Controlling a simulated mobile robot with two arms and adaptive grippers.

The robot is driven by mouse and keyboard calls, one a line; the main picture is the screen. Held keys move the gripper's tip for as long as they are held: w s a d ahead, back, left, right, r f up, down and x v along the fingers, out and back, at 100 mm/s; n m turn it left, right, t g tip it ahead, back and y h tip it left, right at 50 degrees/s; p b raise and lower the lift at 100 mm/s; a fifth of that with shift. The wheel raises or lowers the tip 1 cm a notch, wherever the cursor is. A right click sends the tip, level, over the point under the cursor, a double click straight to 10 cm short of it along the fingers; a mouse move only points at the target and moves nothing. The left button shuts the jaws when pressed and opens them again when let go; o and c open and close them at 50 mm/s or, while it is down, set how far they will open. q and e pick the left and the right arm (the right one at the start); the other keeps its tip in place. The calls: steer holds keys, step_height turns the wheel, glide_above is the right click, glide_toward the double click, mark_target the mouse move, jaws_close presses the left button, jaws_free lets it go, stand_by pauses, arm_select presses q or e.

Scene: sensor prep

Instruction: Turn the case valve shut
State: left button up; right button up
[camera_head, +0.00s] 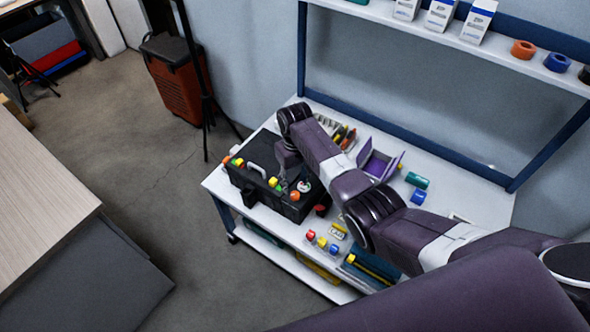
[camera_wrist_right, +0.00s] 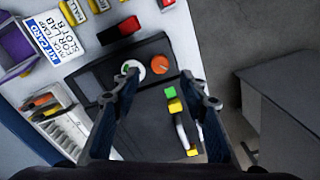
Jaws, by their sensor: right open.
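The black case (camera_head: 247,183) sits on the white table, and its dark lid also shows in the wrist view (camera_wrist_right: 104,72). On it are an orange round knob (camera_wrist_right: 160,64), likely the valve, and a white-and-green round dial (camera_wrist_right: 135,73). The knob also shows in the head view (camera_head: 295,196). My right gripper (camera_wrist_right: 164,82) is open above the case. In the wrist view the knob appears between and just beyond its fingertips; its left finger partly covers the dial. I cannot tell any contact. My left gripper is out of view.
A grey handle (camera_wrist_right: 182,132) and green and yellow blocks (camera_wrist_right: 174,106) are on the case. A red button (camera_wrist_right: 128,26) is beside it. A purple open box (camera_head: 377,163), a tool tray (camera_wrist_right: 52,110) and a label card (camera_wrist_right: 54,34) are nearby. A shelf (camera_head: 470,47) stands behind.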

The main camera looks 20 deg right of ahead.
mark_target(295, 195)
step_height(295, 195, up, 6)
steer(key=shift+f, duration=0.1)
steer(key=shift+s+f, duration=0.1)
stand_by(0.5)
steer(key=s+f+t, duration=0.1)
steer(key=s+f, duration=0.2)
steer(key=s, duration=0.5)
steer(key=s+f+t, duration=0.1)
steer(key=s+f, duration=0.2)
steer(key=s, duration=0.5)
steer(key=s+d+r+m+t, duration=0.1)
steer(key=s+r, duration=0.3)
steer(key=s, duration=0.4)
steer(key=s+d+r+t, duration=0.15)
steer(key=s+r, duration=0.25)
steer(key=s, duration=0.4)
step_height(295, 195, down, 26)
steer(key=s+g+b, duration=0.1)
steer(key=g+b, duration=0.1)
steer(key=s+d+f+g+b, duration=0.1)
steer(key=s+d+f, duration=0.2)
steer(key=s+f, duration=1.5)
steer(key=shift+d+f, duration=0.15)
steer(key=shift+f, duration=0.6)
